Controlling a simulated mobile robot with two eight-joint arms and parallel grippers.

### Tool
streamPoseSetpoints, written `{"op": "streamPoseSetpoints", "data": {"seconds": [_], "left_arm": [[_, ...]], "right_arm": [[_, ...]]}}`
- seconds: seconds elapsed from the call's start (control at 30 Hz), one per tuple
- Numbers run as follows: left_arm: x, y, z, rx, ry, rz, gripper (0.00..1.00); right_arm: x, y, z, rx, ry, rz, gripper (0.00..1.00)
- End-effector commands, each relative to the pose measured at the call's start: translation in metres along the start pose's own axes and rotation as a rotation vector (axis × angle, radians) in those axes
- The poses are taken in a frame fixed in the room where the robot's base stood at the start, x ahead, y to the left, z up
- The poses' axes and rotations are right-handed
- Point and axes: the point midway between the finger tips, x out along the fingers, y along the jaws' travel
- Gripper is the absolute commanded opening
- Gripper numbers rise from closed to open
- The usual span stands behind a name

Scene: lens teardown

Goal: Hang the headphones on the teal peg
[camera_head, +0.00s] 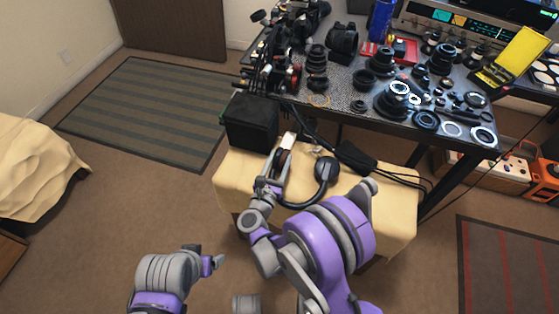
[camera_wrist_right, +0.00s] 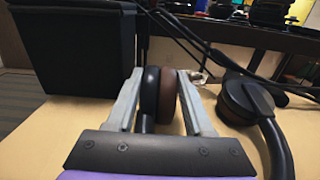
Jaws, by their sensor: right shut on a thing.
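The black headphones (camera_head: 326,170) rest on the cream-covered bench, with the headband curving toward me. My right gripper (camera_head: 281,161) is shut on the left-hand ear cup. In the right wrist view, the gripper (camera_wrist_right: 158,100) has its two grey fingers on either side of that cup, which shows black with a brown pad. The other ear cup of the headphones (camera_wrist_right: 246,100) lies to the right, outside the fingers. My left gripper (camera_head: 213,263) is low at the left, away from the bench; its fingers are unclear. I cannot make out a teal peg in either view.
A black box (camera_head: 251,121) stands at the bench's (camera_head: 232,172) back left corner. A dark table (camera_head: 340,93) crowded with lenses and rings is behind. A black pouch (camera_head: 357,156) and cables lie right of the headphones. The floor at left is open, with a striped rug (camera_head: 145,110).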

Motion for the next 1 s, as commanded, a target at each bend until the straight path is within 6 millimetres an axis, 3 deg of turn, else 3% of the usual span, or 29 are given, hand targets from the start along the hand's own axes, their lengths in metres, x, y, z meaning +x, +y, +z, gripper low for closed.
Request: {"op": "streamPoseSetpoints", "data": {"seconds": [0.3, 0.33, 0.47, 1.0], "left_arm": [[0.0042, 0.0000, 0.0011, 0.000, -0.001, 0.000, 0.80], [0.0031, 0.0000, 0.0009, 0.000, -0.001, 0.000, 0.80], [0.0025, 0.0000, 0.0007, 0.000, -0.001, 0.000, 0.80], [0.0002, 0.0000, 0.0000, 0.000, 0.000, 0.000, 0.80]], "right_arm": [[-0.0001, -0.0001, -0.0036, -0.001, -0.001, 0.000, 0.00], [-0.0002, -0.0001, -0.0028, 0.000, 0.000, 0.000, 0.58], [-0.0002, -0.0001, -0.0021, 0.000, 0.000, 0.000, 0.81], [0.0012, -0.0007, -0.0023, 0.000, 0.000, 0.000, 0.82]]}}
